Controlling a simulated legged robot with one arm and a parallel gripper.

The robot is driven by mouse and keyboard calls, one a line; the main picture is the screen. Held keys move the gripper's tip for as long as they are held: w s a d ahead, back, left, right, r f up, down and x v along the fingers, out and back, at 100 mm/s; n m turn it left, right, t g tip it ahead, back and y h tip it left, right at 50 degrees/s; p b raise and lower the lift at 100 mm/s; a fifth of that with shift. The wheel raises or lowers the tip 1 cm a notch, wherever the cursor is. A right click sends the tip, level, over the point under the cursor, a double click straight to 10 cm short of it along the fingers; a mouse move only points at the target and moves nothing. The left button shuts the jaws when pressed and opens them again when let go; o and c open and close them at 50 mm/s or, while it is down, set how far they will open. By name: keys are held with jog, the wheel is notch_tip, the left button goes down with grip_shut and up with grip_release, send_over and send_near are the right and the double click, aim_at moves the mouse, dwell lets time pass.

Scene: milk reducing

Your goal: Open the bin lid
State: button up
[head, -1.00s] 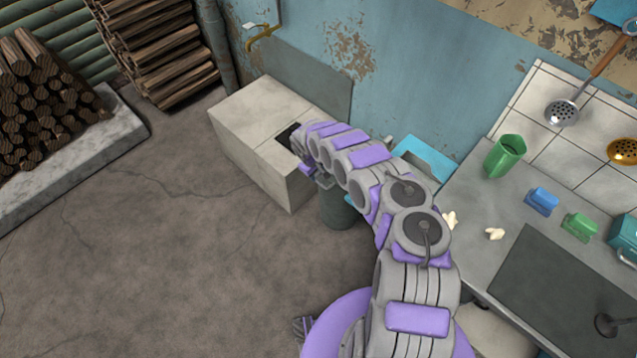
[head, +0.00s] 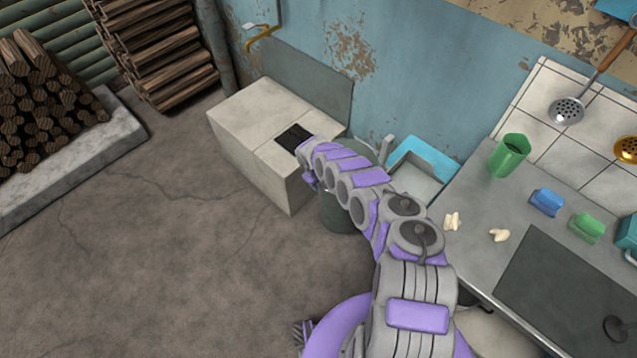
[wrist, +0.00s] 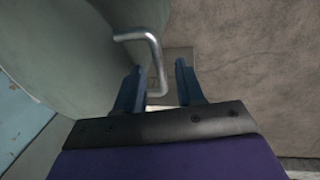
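The bin (head: 338,212) is a grey-green cylinder beside the pale block, partly hidden behind my arm in the head view. In the wrist view a large grey-green rounded surface of the bin (wrist: 60,50) fills the upper left. A bent metal handle (wrist: 152,48) sticks out from it and runs down between my fingers. My gripper (wrist: 158,82) is open, its two dark blue fingers apart on either side of the handle's lower end. In the head view my arm hides the gripper and handle, so I cannot tell how far the lid is raised.
A pale block stove (head: 255,125) with a black plate (head: 293,137) stands left of the bin. A counter (head: 480,215) with a green pitcher (head: 508,155) and a blue-rimmed box (head: 425,165) are to the right. Firewood (head: 45,110) lies far left. The floor (head: 150,240) between is clear.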

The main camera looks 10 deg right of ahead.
jog(key=shift+c, duration=0.3)
grip_shut()
jog(key=shift+r, duration=0.1)
